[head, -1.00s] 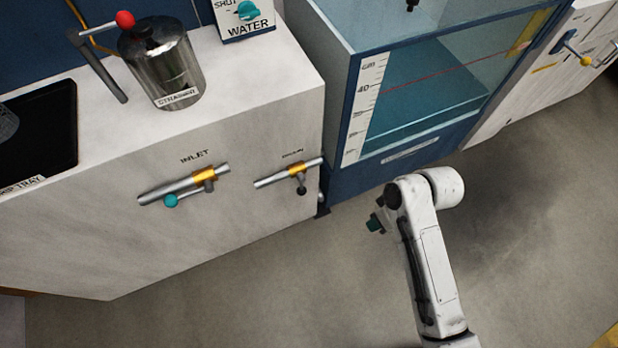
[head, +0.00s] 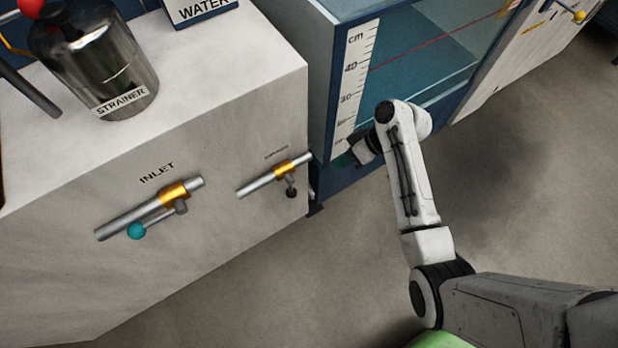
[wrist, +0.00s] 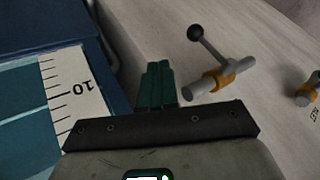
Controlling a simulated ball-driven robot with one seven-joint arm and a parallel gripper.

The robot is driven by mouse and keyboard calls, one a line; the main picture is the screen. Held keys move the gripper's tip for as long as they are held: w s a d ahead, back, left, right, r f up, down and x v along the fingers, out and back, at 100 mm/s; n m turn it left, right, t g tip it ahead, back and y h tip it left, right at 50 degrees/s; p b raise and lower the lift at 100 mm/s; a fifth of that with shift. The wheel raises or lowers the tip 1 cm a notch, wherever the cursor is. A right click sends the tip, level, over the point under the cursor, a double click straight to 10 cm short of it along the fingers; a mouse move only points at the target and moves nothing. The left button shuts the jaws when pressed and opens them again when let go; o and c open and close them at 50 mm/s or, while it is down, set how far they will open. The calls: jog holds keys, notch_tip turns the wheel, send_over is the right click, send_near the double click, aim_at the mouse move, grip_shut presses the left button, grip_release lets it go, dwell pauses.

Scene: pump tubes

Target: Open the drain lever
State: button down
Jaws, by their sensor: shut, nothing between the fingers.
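The drain valve (head: 279,170) is a short grey pipe with a yellow collar on the front of the white cabinet. Its drain lever ends in a black knob (head: 291,193) that hangs below the pipe in the head view. In the wrist view the drain lever's black knob (wrist: 195,33) and collar (wrist: 227,77) lie to the right of my gripper. My gripper (wrist: 156,68) has its green fingers shut and empty, apart from the lever. In the head view my gripper (head: 343,160) is right of the drain valve, in front of the tank's lower edge.
The inlet valve (head: 174,192) with a teal knob (head: 136,231) is left of the drain valve. A glass tank (head: 430,50) with a ruler strip (head: 356,75) stands at the right. A metal strainer (head: 97,65) sits on the cabinet top. The floor (head: 280,270) in front is clear.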

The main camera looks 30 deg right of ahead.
aim_at(291, 187)
jog(key=w+a+f+b, duration=0.2)
jog(key=a+f, duration=0.4)
jog(key=a, duration=0.3)
jog(key=shift+a+f, duration=0.3)
jog(key=shift+f, duration=0.1)
